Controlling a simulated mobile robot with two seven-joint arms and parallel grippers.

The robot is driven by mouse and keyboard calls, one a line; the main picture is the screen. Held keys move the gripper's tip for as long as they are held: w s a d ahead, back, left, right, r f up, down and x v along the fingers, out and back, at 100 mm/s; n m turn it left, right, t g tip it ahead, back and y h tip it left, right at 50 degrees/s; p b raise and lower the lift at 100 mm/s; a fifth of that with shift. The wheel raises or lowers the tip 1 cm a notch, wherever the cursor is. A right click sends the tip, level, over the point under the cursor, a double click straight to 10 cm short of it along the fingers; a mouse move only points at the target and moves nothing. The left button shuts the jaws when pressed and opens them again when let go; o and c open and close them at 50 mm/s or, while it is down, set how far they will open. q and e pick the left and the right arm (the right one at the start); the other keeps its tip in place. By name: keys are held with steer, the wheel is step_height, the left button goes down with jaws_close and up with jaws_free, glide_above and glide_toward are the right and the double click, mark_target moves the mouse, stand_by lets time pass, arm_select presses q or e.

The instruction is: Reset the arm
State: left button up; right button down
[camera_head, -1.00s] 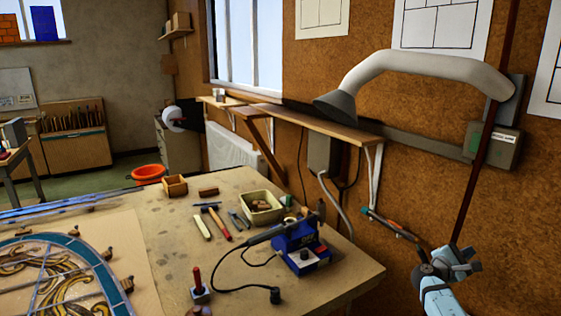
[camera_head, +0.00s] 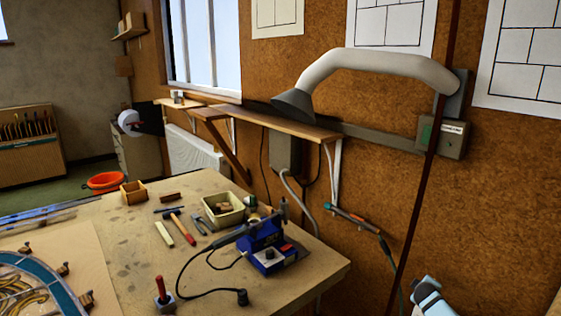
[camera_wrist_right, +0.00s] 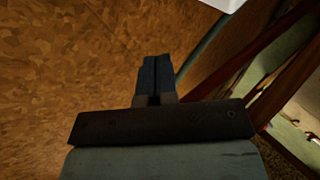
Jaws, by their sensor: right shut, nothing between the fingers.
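My right gripper (camera_wrist_right: 155,80) is shut and empty in the right wrist view, its two dark fingers together in front of the brown cork-like wall (camera_wrist_right: 60,60). In the head view only a pale blue part of my right arm shows at the bottom right, near the wall; the gripper itself cannot be made out there. My left gripper is in neither view.
The workbench (camera_head: 130,260) holds a blue soldering station (camera_head: 266,250), a cream tray (camera_head: 222,210), hand tools and the leaded panel (camera_head: 40,275). A grey extraction arm (camera_head: 370,68) and a narrow shelf (camera_head: 285,122) are on the wall. A dark red upright (camera_head: 428,190) stands at right.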

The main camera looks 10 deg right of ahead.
steer(key=s+a+f+m+t+y, duration=0.1)
steer(key=s+a+f+y, duration=0.35)
steer(key=s+a, duration=0.65)
steer(key=s+a+f+m+t+y, duration=0.1)
steer(key=s+a+f+m+y, duration=0.15)
steer(key=s+a+f, duration=0.8)
steer(key=s+a+r+y, duration=0.1)
steer(key=s+a+r, duration=0.5)
steer(key=s, duration=0.5)
steer(key=s+a+r+y, duration=0.2)
steer(key=s+a+r, duration=0.5)
steer(key=s+a, duration=0.3)
steer(key=shift+s+a+p, duration=0.35)
steer(key=shift+a, duration=0.3)
